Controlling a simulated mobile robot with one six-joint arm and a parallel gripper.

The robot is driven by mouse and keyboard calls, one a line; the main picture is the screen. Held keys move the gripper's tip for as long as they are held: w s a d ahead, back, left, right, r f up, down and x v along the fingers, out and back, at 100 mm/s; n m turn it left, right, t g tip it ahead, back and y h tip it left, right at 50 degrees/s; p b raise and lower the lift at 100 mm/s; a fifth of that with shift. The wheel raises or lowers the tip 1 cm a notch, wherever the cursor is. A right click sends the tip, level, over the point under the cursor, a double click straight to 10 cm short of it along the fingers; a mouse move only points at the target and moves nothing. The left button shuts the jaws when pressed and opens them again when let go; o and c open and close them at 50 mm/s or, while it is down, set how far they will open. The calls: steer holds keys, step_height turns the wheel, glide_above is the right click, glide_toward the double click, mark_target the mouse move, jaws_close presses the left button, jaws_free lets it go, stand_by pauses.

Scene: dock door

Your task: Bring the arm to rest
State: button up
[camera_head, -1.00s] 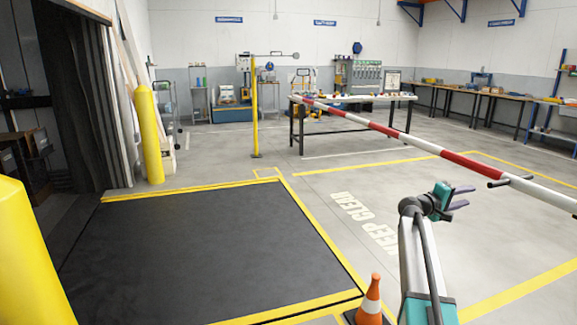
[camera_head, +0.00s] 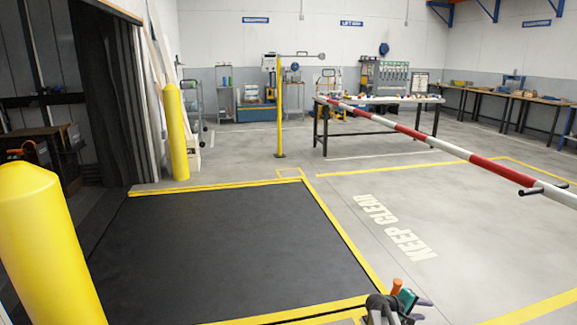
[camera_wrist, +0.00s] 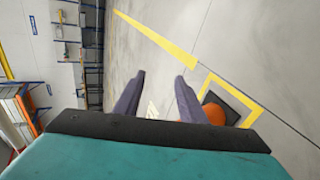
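My gripper (camera_head: 424,309) is low at the bottom edge of the head view, right of centre. Its teal body and dark purple fingers show there, and the rest of my arm is mostly out of the picture. In the wrist view my gripper (camera_wrist: 159,80) has its two fingers apart with only floor between them, so it is open and empty. The cone (camera_wrist: 214,113) is partly hidden behind the right finger in the wrist view.
A red-and-white barrier pole (camera_head: 440,145) crosses the right side. A yellow bollard (camera_head: 45,245) stands at the near left, another bollard (camera_head: 175,130) farther back. A black dock plate (camera_head: 230,250) lies between yellow lines. Open grey floor (camera_head: 460,235) lies to the right.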

steer(key=s+a+f+g+y, duration=0.25)
steer(key=s+a+f, duration=0.65)
steer(key=s+f, duration=0.5)
steer(key=s+a+f+m+g+y, duration=0.1)
steer(key=s+a+f+g+y, duration=0.1)
steer(key=s+a+f, duration=0.45)
steer(key=s+a+f+m+g+y, duration=0.1)
steer(key=s+a+f+y, duration=0.15)
steer(key=s, duration=0.75)
steer(key=s+a+f+g+y, duration=0.1)
steer(key=s+a+f+g, duration=0.1)
steer(key=s+a+f, duration=0.55)
steer(key=s+a+r+m+g+y, duration=0.1)
steer(key=s+a+r+m+y, duration=0.25)
steer(key=s+a, duration=0.35)
step_height(320, 180, up, 15)
steer(key=s+d+g+p, duration=0.1)
steer(key=s+p, duration=0.1)
steer(key=p, duration=1.1)
steer(key=shift+d+f+n, duration=0.15)
steer(key=shift+f+n, duration=0.05)
steer(key=shift+n, duration=0.25)
